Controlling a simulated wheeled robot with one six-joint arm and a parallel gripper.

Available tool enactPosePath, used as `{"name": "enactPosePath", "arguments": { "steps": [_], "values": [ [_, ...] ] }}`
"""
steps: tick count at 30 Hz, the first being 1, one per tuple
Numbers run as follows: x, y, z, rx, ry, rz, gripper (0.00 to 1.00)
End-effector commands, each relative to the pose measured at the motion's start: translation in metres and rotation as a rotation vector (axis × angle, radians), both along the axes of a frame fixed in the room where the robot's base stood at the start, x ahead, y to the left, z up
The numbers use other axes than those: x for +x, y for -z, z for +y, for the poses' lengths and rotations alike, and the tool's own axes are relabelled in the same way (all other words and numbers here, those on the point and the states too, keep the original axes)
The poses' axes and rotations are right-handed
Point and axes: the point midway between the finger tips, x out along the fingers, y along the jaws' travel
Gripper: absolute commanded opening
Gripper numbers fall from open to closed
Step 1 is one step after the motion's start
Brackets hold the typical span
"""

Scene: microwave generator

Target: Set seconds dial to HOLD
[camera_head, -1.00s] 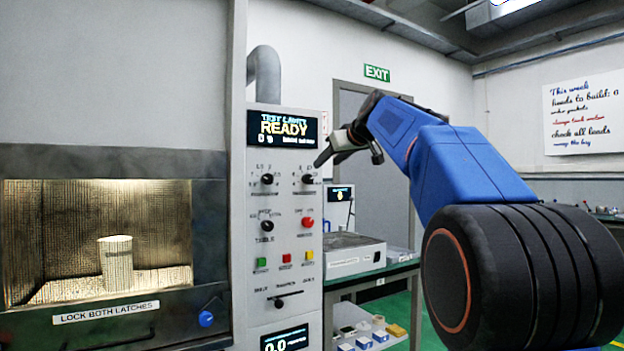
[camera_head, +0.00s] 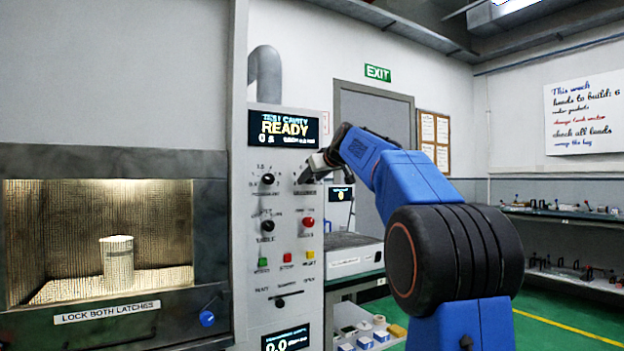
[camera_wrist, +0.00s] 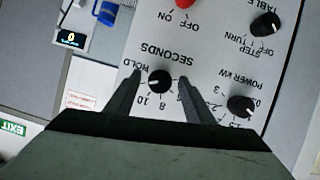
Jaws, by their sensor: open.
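The seconds dial (camera_wrist: 160,81) is a round black knob on the grey control panel, seen upside down in the wrist view under the word SECONDS. The HOLD mark (camera_wrist: 130,57) is printed to the left of the knob there, with numbers such as 8 and 10 below it. I cannot tell clearly which mark the knob points to. My gripper (camera_wrist: 159,77) is open, with one finger on each side of the knob; contact is not visible. In the head view my gripper (camera_head: 308,172) is at the panel's upper right and hides the seconds dial.
The power dial (camera_wrist: 240,106) and the table knob (camera_wrist: 265,24) sit beside the seconds dial. A red button (camera_head: 307,222) is below. The display (camera_head: 284,128) reads READY. The lit cavity (camera_head: 100,240) holds a pale cylinder (camera_head: 117,262). A bench (camera_head: 350,270) stands right of the panel.

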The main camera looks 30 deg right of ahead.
Motion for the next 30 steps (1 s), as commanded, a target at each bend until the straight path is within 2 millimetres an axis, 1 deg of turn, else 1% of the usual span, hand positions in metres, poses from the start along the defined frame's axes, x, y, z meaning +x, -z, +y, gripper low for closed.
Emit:
{"name": "enactPosePath", "arguments": {
  "steps": [6,7,8,9,12,22,26,30],
  "values": [
    [0.0001,-0.0001,-0.0001,0.0,0.0,0.0,0.48],
    [0.0001,-0.0001,-0.0001,0.0,0.0,0.0,0.46],
    [0.0001,-0.0001,-0.0001,0.0,0.0,0.0,0.39],
    [0.0001,0.0,-0.0001,0.0,0.0,0.0,0.29],
    [0.0,0.0,-0.0001,0.0,0.0,0.0,0.07],
    [-0.0002,-0.0001,-0.0009,0.035,0.0,0.001,0.07],
    [-0.0004,-0.0002,-0.002,0.093,0.002,0.003,0.07],
    [-0.0002,0.0002,-0.0028,0.191,0.001,0.007,0.07]
  ]
}}
